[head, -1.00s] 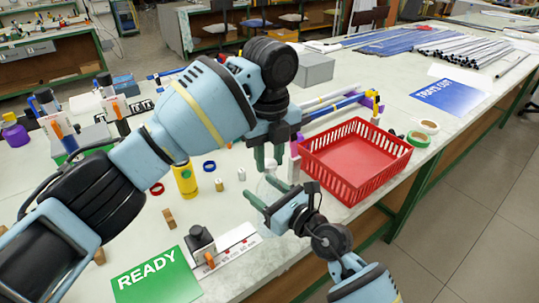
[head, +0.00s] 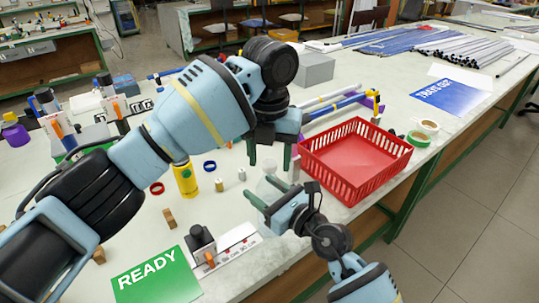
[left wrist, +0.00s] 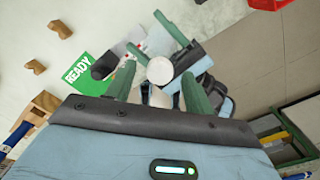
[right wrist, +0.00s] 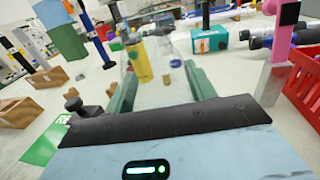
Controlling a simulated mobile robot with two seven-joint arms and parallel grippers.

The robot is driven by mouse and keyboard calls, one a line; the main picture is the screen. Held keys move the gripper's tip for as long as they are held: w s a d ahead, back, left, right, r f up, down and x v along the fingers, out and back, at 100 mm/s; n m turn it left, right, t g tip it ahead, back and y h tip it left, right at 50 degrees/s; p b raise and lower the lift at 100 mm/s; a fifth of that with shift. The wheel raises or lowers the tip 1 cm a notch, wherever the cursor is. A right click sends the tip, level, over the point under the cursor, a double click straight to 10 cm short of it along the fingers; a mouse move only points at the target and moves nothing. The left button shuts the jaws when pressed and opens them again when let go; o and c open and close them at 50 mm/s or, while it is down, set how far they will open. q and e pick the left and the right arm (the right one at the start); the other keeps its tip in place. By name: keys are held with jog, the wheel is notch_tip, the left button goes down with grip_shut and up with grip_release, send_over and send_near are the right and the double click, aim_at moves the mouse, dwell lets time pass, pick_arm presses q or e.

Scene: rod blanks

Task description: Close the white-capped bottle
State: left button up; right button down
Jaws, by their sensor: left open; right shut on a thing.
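My right gripper (head: 273,187) is shut on a clear, see-through bottle (right wrist: 165,95), which stands up between its fingers. In the left wrist view a round white cap (left wrist: 160,70) is seen from above, at the top of the bottle. Whether it is fully seated I cannot tell. My left gripper (head: 270,163) points down over the bottle, its fingers spread on either side and apart from the cap. The open left fingers also show in the left wrist view (left wrist: 159,90). The bottle is faint in the head view and partly hidden by the right gripper.
A red basket (head: 350,165) stands close on the right. A yellow bottle (head: 185,180), a blue ring (head: 209,166), a red ring (head: 157,188) and a wooden block (head: 169,218) are to the left. A green READY card (head: 157,278) lies at the front.

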pick_arm(q)
notch_tip(320, 180, up, 12)
dwell(0.6)
pick_arm(e)
jog(key=shift+c, duration=2.2)
grip_release()
jog(key=shift+s+d, duration=0.1)
pick_arm(q)
jog(key=shift+r, duration=0.55)
pick_arm(e)
jog(key=v, duration=0.7)
jog(key=shift+s+d, duration=0.2)
jog(key=shift+s, duration=0.05)
pick_arm(q)
jog(key=shift+s, duration=0.1)
